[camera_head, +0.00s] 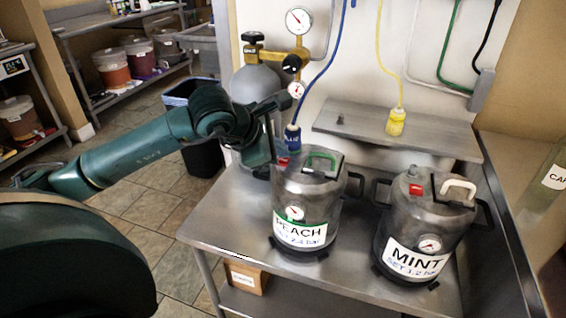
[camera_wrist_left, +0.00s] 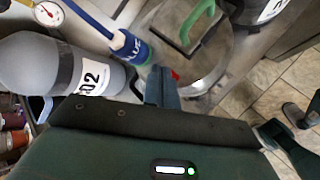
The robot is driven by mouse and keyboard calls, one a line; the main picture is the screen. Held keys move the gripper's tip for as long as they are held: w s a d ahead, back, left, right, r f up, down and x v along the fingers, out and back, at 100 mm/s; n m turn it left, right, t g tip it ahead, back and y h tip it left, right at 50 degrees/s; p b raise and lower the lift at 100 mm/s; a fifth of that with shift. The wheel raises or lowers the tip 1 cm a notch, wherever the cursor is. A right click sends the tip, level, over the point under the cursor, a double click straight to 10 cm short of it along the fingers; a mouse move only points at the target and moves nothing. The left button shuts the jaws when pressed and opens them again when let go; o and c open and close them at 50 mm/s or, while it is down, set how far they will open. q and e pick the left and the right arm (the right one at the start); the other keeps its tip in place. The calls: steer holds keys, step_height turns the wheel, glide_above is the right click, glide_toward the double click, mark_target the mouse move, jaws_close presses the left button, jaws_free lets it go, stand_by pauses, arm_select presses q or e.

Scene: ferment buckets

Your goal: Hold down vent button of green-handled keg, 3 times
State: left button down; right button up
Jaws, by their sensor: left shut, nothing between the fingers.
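The green-handled keg (camera_head: 308,192) is a steel pot labelled PEACH, standing upright on the steel table. Its green handle (camera_head: 321,155) arches over a dark lid plate; the handle also shows in the left wrist view (camera_wrist_left: 196,20). A small red part, which looks like the vent button (camera_wrist_left: 176,75), shows right beside my fingertips in the left wrist view. My left gripper (camera_head: 271,150) is shut and empty at the keg's left top edge, fingers pointing down; it also shows in the left wrist view (camera_wrist_left: 161,84). I cannot tell whether it touches the button.
A blue hose connector (camera_head: 292,137) hangs close beside my gripper. A MINT keg (camera_head: 421,235) with a white handle and red button stands to the right. A grey gas cylinder (camera_head: 256,84) with gauges stands behind. A yellow connector (camera_head: 395,122) rests over the back shelf (camera_head: 350,122).

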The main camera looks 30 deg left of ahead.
arm_select(q)
steer(key=shift+f+b, duration=0.7)
steer(key=shift+b, duration=0.05)
stand_by(0.9)
steer(key=shift+r, duration=0.15)
steer(key=shift+r+p, duration=0.55)
steer(key=shift+r, duration=0.35)
steer(key=shift+r+p, duration=1.6)
steer(key=shift+r, duration=0.95)
